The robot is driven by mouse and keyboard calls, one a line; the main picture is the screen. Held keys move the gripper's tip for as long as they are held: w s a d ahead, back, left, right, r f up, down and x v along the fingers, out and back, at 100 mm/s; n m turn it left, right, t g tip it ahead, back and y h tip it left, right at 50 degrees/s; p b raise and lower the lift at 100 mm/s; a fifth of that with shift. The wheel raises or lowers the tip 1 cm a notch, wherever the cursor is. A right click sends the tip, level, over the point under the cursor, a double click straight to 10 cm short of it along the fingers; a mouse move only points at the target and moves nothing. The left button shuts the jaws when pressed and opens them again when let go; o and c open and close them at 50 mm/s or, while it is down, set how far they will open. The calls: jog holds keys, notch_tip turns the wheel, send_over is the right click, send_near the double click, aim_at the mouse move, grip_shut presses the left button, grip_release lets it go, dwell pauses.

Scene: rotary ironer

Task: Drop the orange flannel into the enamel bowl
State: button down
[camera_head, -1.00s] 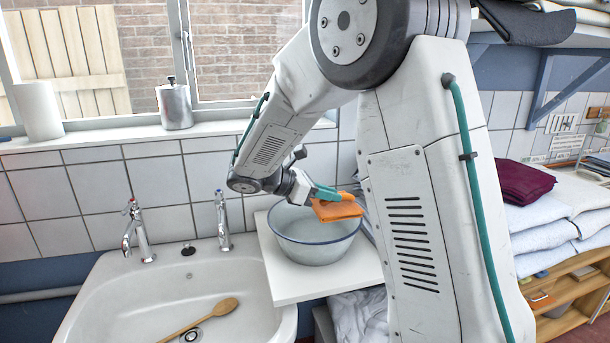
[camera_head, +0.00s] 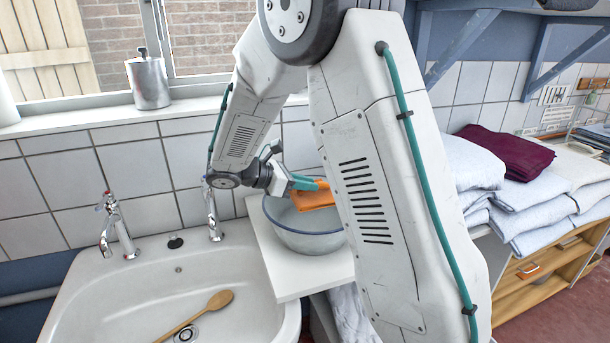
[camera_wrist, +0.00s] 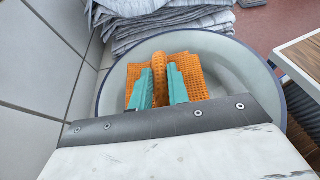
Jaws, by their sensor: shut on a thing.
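The orange flannel (camera_head: 314,198) is pinched in my gripper (camera_head: 306,184) over the enamel bowl (camera_head: 306,240). The bowl is pale grey with a dark blue rim and stands on a white board beside the sink. In the wrist view, the teal fingers of my gripper (camera_wrist: 160,88) are shut on a folded ridge of the flannel (camera_wrist: 193,68). The waffle cloth spreads out on both sides of the fingers, inside the outline of the bowl (camera_wrist: 240,62). How far the cloth is above the bowl's bottom I cannot tell. My arm hides the bowl's right edge in the head view.
A white sink (camera_head: 120,290) with a wooden spoon (camera_head: 200,312) lies left of the bowl. A metal canister (camera_head: 148,82) is on the windowsill. Folded pale linen (camera_wrist: 165,22) is stacked close beyond the bowl.

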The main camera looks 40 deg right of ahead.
jog(key=shift+f, duration=0.15)
jog(key=c, duration=1.3)
grip_release()
jog(key=shift+o, duration=0.2)
jog(key=v, duration=0.7)
jog(key=shift+a, duration=0.3)
jog(key=shift+w, duration=0.1)
